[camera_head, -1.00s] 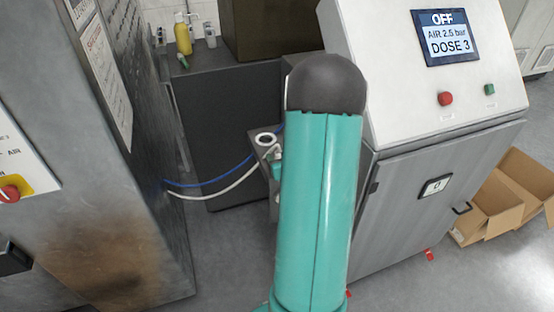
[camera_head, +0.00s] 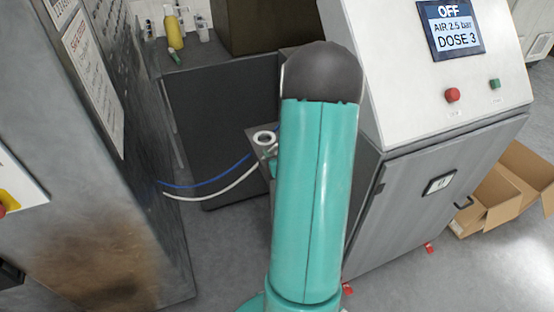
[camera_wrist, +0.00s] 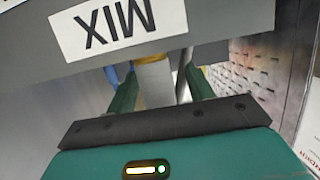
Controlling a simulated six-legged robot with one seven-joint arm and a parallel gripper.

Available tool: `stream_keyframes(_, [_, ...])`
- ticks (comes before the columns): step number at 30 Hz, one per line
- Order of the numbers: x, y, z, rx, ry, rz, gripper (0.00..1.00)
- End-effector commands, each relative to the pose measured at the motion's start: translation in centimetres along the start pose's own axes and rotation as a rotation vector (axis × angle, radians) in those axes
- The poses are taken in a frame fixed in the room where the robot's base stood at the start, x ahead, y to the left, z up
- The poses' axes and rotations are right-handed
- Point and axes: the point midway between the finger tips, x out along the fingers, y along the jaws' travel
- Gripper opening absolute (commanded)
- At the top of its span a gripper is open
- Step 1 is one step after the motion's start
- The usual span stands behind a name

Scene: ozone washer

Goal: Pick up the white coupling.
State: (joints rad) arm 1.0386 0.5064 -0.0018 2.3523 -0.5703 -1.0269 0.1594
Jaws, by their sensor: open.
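In the wrist view my gripper (camera_wrist: 153,78) is open, with one green finger on each side of a pale cylindrical piece (camera_wrist: 155,82). This piece looks like the white coupling and has a yellow band near its top. Its upper end is hidden behind a grey plate marked MIX (camera_wrist: 118,22). I cannot tell whether the fingers touch it. A blue piece (camera_wrist: 112,75) shows just left of it. In the head view my arm hides the gripper. A white hose (camera_head: 225,190) and a blue hose (camera_head: 210,184) run toward a small grey bracket with a white ring (camera_head: 264,138).
A metal cabinet (camera_head: 90,190) stands close on the left. A control cabinet (camera_head: 430,190), its screen reading OFF, stands on the right. A yellow bottle (camera_head: 174,32) is on the back counter. Cardboard boxes (camera_head: 505,190) lie on the floor at the right. A perforated panel (camera_wrist: 255,75) shows in the wrist view.

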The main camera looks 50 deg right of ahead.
Motion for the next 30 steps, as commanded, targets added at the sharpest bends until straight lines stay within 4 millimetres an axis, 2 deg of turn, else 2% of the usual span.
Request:
stream_keyframes(6, [-0.21, 0.07, 0.04, 0.0, 0.001, 0.001, 0.52])
stream_keyframes(8, [-0.23, 0.07, 0.04, 0.0, 0.001, 0.001, 0.42])
stream_keyframes(14, [-0.22, 0.07, 0.04, 0.0, 0.001, 0.001, 0.03])
stream_keyframes(15, [-0.21, 0.06, 0.02, 0.0, 0.001, 0.0, 0.01])
stream_keyframes(24, [-0.05, -0.03, -0.07, 0.0, 0.0, 0.0, 0.01])
stream_keyframes(30, [0.17, -0.26, -0.94, -0.002, 0.002, -0.001, 0.01])
